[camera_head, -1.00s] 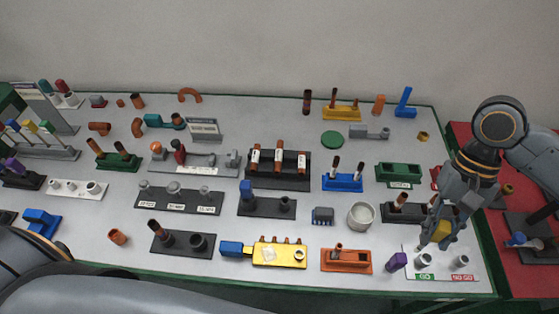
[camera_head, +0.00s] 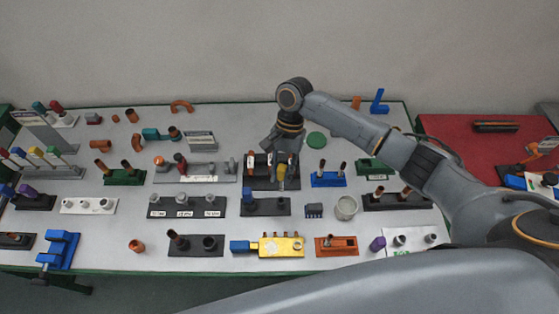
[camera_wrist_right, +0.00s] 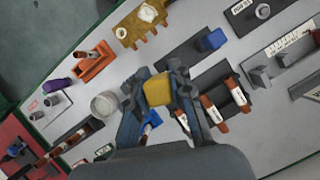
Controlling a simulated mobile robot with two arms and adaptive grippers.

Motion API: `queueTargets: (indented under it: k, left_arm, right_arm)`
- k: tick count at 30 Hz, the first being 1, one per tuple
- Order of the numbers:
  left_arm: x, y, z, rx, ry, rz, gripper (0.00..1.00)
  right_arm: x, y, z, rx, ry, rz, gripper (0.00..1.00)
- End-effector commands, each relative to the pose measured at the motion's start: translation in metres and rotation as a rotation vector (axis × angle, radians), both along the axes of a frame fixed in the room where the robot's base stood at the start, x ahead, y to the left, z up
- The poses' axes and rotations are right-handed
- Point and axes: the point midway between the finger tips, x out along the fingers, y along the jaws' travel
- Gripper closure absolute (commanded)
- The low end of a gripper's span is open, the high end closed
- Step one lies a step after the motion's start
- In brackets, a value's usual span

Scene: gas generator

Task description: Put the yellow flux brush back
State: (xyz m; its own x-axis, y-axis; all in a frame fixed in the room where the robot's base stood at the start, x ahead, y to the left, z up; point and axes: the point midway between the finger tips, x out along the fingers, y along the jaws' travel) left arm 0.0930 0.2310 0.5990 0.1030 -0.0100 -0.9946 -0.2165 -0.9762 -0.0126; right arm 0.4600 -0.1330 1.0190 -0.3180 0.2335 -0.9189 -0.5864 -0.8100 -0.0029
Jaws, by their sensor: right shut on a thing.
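My right gripper (camera_head: 281,172) is shut on a yellow block-headed piece (camera_head: 282,170), above the middle of the table near a black tray with copper tubes. In the right wrist view the yellow block (camera_wrist_right: 158,90) sits between the two fingers. A paler tip shows below it in the head view; I cannot tell for sure that this piece is the flux brush. At the far left, a grey rack (camera_head: 50,172) holds upright sticks with coloured tops, one of them yellow (camera_head: 53,150). My left gripper is not in view.
The black tray (camera_head: 262,185) with white-banded copper tubes lies under the right gripper. A white cup (camera_head: 346,208), a blue holder (camera_head: 327,180) and a yellow manifold block (camera_head: 281,246) stand nearby. Many small fixtures crowd the table. A red table (camera_head: 465,150) adjoins at the right.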

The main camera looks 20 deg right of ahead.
Motion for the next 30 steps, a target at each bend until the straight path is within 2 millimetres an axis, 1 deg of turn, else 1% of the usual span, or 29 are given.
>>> queueTargets:
  k: [1, 3, 7, 17, 23, 30]
  left_arm:
    - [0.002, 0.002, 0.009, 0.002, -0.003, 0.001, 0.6]
    - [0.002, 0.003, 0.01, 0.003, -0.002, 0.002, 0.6]
    - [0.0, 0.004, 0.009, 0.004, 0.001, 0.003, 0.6]
    - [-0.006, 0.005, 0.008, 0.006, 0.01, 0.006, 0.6]
    - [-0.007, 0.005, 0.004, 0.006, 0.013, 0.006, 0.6]
    - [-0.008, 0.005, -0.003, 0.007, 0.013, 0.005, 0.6]
  right_arm:
    - [-0.001, 0.001, 0.0, 0.001, 0.003, -0.024, 1.0]
    - [-0.001, 0.002, -0.004, 0.001, 0.0, -0.041, 1.0]
    - [0.0, 0.002, -0.008, 0.001, -0.003, -0.049, 1.0]
    - [-0.002, 0.003, -0.009, 0.002, 0.003, -0.049, 1.0]
    - [-0.002, 0.002, -0.022, 0.0, 0.004, -0.049, 1.0]
    - [-0.002, 0.003, -0.044, 0.001, 0.003, -0.048, 1.0]
